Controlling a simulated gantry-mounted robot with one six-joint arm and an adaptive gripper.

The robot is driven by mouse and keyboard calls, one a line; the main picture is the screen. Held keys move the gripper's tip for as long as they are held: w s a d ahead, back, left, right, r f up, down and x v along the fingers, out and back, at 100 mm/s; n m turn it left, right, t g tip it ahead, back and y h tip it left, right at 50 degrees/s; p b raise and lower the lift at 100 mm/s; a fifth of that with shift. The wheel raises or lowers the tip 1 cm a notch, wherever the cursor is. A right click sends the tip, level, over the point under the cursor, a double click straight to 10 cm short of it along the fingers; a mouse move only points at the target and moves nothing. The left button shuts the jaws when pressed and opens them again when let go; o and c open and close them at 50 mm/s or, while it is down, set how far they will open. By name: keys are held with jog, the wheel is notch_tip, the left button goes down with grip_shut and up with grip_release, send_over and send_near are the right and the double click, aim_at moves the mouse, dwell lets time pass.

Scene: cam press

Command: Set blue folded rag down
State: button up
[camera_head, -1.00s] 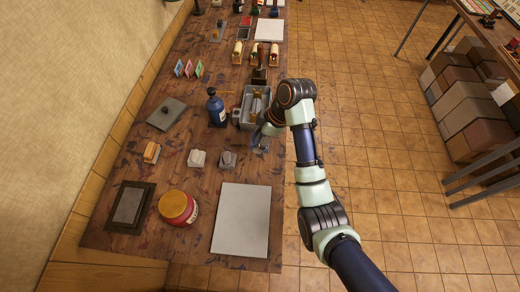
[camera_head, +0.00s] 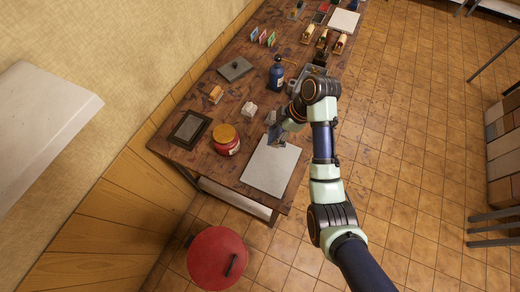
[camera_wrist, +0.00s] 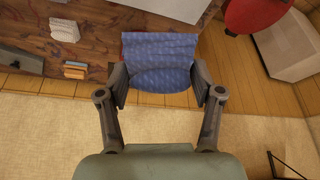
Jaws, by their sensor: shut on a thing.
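My gripper (camera_wrist: 160,83) is shut on the blue folded rag (camera_wrist: 160,58), which is patterned and spreads out beyond the fingertips in the wrist view. In the head view my gripper (camera_head: 277,132) is above the work table, at the far edge of the pale grey board (camera_head: 269,168). The rag shows there only as a small bluish patch, mostly hidden by my arm. I cannot tell whether it touches anything beneath it.
A red-labelled jar (camera_head: 227,140) and dark frame (camera_head: 190,129) are left of the board. The board looks bare.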

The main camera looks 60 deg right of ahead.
jog(key=shift+a+r, duration=0.1)
jog(key=shift+a, duration=0.75)
jog(key=b, duration=0.8)
send_over(269, 164)
jog(key=s, duration=0.1)
notch_tip(269, 164, down, 8)
jog(key=f, duration=0.7)
jog(key=shift+d+f, duration=0.1)
jog(key=shift+d, duration=0.15)
jog(key=shift+f+b, duration=0.45)
jog(key=shift+f, duration=1.95)
jog(key=shift+f, duration=0.2)
jog(key=o, duration=1.1)
jog(key=shift+r, duration=0.15)
